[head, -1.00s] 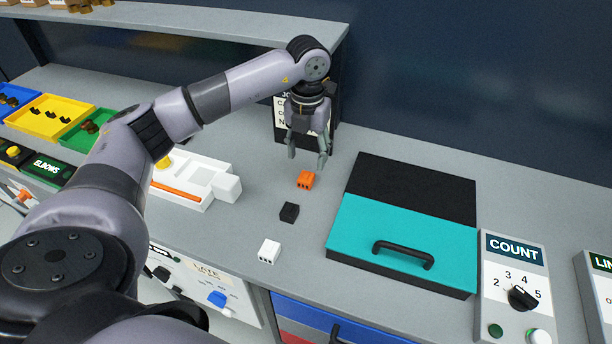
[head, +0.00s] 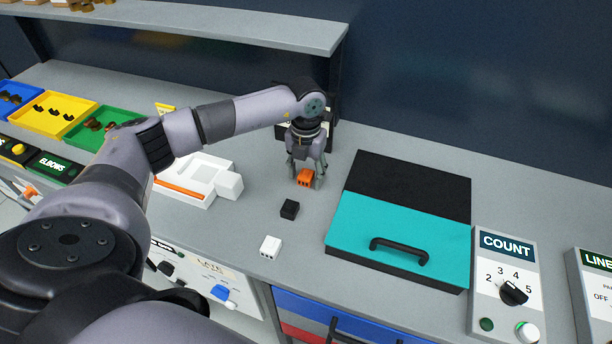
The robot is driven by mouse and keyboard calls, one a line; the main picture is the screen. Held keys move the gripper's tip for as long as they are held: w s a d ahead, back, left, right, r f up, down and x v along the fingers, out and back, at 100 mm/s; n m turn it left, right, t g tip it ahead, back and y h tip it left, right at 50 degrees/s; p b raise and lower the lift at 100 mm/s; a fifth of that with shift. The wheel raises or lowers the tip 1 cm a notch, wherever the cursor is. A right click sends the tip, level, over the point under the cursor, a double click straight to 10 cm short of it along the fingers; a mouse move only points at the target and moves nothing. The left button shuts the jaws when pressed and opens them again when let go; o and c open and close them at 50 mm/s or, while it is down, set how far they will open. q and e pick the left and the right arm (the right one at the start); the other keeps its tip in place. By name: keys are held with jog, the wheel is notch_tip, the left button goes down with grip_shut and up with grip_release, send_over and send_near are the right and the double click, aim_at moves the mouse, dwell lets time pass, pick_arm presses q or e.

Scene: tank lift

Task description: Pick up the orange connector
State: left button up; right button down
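The orange connector (head: 304,178) is a small block on the grey bench, in the middle of the head view. My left gripper (head: 304,182) is directly over it, pointing down. Its fingers are apart, one on each side of the connector. I cannot tell whether the fingers touch it. The connector appears to rest on the bench. My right gripper is not in view.
A black connector (head: 289,209) and a white connector (head: 270,247) lie nearer on the bench. A white fixture (head: 199,180) stands to the left. A teal and black case (head: 400,236) lies to the right, beside a COUNT panel (head: 507,285).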

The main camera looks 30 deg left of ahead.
pick_arm(q)
jog(key=c, duration=0.8)
